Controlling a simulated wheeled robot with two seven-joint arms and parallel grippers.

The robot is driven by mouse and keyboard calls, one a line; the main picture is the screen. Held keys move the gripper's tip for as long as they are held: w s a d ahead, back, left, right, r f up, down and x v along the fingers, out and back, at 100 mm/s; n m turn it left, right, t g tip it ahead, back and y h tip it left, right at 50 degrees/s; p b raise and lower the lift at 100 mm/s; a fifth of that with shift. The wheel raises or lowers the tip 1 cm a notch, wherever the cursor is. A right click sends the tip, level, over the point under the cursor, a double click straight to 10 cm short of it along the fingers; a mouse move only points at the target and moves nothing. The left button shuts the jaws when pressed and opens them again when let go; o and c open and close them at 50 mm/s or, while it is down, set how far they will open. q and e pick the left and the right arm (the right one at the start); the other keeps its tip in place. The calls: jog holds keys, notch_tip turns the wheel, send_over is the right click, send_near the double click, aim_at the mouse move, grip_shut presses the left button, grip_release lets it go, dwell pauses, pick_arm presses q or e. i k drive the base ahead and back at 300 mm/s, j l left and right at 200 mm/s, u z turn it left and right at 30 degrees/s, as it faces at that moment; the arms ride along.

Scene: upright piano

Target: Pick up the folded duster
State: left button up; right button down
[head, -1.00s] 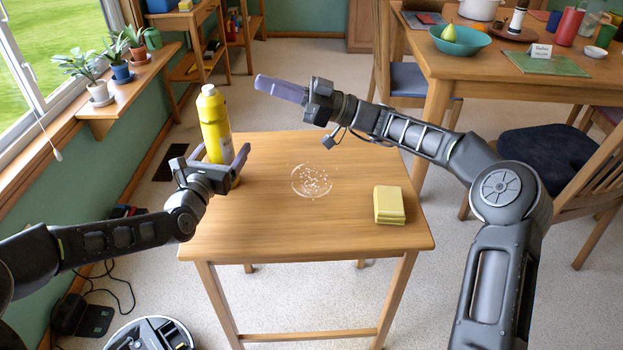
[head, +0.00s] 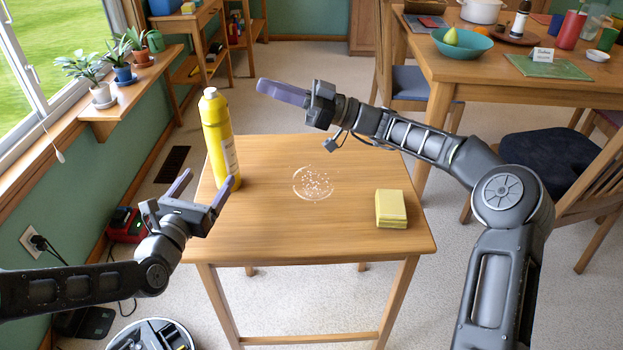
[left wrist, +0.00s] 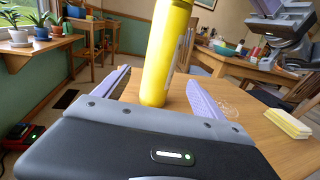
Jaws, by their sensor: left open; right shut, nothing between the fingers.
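The folded duster (head: 391,209) is a yellow, layered pad lying flat near the right front corner of the small wooden table (head: 290,225). It also shows at the right edge of the left wrist view (left wrist: 288,123). My left gripper (head: 206,184) is open and empty at the table's left edge, in front of a yellow bottle (head: 217,140) and well left of the duster. In the left wrist view the bottle (left wrist: 166,55) stands beyond the two spread fingers. My right gripper (head: 283,92) is shut and empty, raised above the table's far edge and pointing left.
A ring of pale crumbs (head: 314,183) lies mid-table. The tabletop between bottle and duster is otherwise clear. A dining table (head: 480,82) with dishes and a chair (head: 555,165) stand to the right. Potted plants line the windowsill shelf (head: 130,110) at left.

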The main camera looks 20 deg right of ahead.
aim_at(391, 213)
jog(key=k+j, duration=0.75)
jog(key=k, duration=0.1)
